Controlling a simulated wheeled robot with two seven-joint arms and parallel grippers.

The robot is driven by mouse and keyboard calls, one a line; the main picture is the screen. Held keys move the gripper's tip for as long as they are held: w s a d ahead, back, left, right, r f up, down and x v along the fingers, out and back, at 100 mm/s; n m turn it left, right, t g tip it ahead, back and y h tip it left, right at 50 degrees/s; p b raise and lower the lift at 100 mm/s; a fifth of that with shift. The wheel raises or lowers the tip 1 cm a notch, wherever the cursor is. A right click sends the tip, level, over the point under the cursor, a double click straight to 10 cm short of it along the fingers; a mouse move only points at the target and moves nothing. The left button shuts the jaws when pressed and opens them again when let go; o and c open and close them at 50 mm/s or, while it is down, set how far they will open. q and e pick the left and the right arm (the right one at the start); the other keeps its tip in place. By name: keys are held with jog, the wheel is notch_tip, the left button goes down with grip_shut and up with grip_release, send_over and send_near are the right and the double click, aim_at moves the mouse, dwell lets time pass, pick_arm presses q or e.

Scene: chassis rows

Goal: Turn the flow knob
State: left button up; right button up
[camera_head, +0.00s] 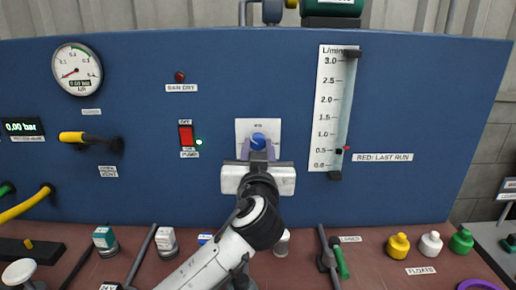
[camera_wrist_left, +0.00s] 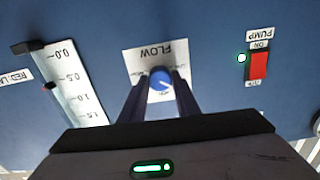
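The blue flow knob (camera_head: 258,141) sits on a white plate (camera_head: 244,128) in the middle of the blue panel. In the left wrist view the knob (camera_wrist_left: 160,79) shows upside down, with a white pointer mark, below the word FLOW. My left gripper (camera_head: 258,149) is at the knob, with one purple finger on each side of it. In the left wrist view its fingers (camera_wrist_left: 160,84) stand apart, and the knob shows between their tips with narrow gaps. Contact with the knob is not clear. My right gripper is not in view.
The flow scale (camera_head: 331,105) is right of the knob, with a black float (camera_head: 339,151) low in it and a red marker. The red pump switch (camera_head: 186,136) and its lit green lamp are left. Bottles and coloured floats (camera_head: 430,244) stand on the bench below.

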pick_arm(q)
jog(key=shift+m, duration=0.4)
jog(key=m+p, duration=0.2)
jog(key=m, duration=0.1)
jog(key=shift+m, duration=0.4)
jog(key=m+p, duration=0.3)
jog(key=m, duration=0.2)
jog(key=m+p, duration=0.1)
jog(key=m, duration=0.1)
jog(key=shift+m, duration=1.6)
jog(key=o, duration=1.1)
jog(key=shift+c, duration=0.2)
